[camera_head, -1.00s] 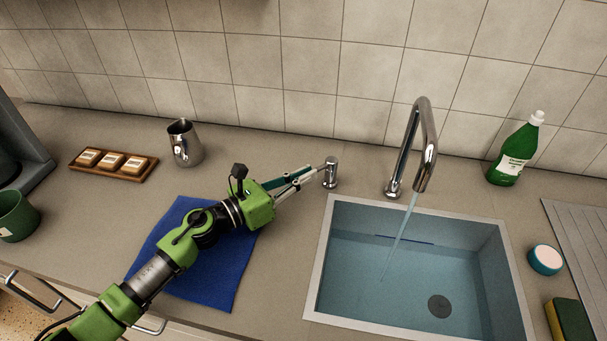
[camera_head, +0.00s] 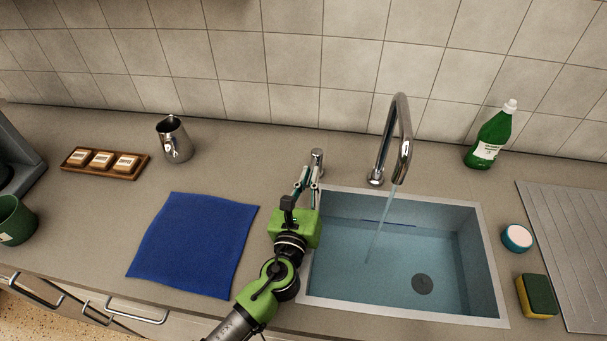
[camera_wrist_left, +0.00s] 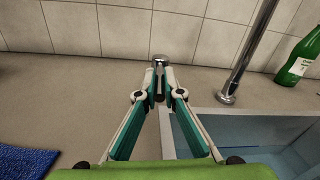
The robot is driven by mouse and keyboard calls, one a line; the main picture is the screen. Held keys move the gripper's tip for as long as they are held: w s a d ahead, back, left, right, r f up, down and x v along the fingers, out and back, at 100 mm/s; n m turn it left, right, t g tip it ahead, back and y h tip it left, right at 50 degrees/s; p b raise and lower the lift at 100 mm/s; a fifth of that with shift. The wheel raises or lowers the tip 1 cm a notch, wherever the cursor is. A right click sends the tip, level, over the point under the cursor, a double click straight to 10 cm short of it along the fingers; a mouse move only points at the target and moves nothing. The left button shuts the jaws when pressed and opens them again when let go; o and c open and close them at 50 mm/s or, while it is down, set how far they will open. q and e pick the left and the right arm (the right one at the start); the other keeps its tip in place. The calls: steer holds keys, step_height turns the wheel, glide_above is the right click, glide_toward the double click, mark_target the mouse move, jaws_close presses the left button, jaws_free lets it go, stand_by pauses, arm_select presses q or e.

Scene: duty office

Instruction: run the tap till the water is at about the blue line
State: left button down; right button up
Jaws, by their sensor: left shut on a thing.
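The chrome tap (camera_head: 398,140) stands behind the sink (camera_head: 484,262), and a stream of water (camera_head: 376,230) runs from its spout into the basin. Bluish water (camera_head: 385,262) covers the basin floor and the round drain shows through it. The blue line (camera_head: 388,223) is on the back wall of the basin, close to the water surface; I cannot tell the exact gap. My left gripper (camera_head: 309,172) is shut on the lever of the chrome tap handle (camera_head: 317,158), left of the sink; the handle also shows in the left wrist view (camera_wrist_left: 159,60). My right gripper is not in view.
A blue cloth (camera_head: 194,245) lies left of the arm. A steel jug (camera_head: 174,140) and a wooden tray (camera_head: 135,172) stand at the back left. A green bottle (camera_head: 488,138), a round tub (camera_head: 516,238) and a sponge (camera_head: 537,296) are right of the sink.

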arm_select(q)
steer(key=shift+s+d+n+y, duration=0.1)
steer(key=shift+d+n+y, duration=0.3)
steer(key=shift+y, duration=0.2)
steer(key=c, duration=2.2)
jaws_free()
steer(key=shift+o, duration=0.2)
steer(key=s, duration=0.4)
steer(key=s+a, duration=0.1)
steer(key=s, duration=0.3)
steer(key=s+a, duration=0.1)
steer(key=s, duration=0.2)
steer(key=shift+s, duration=0.4)
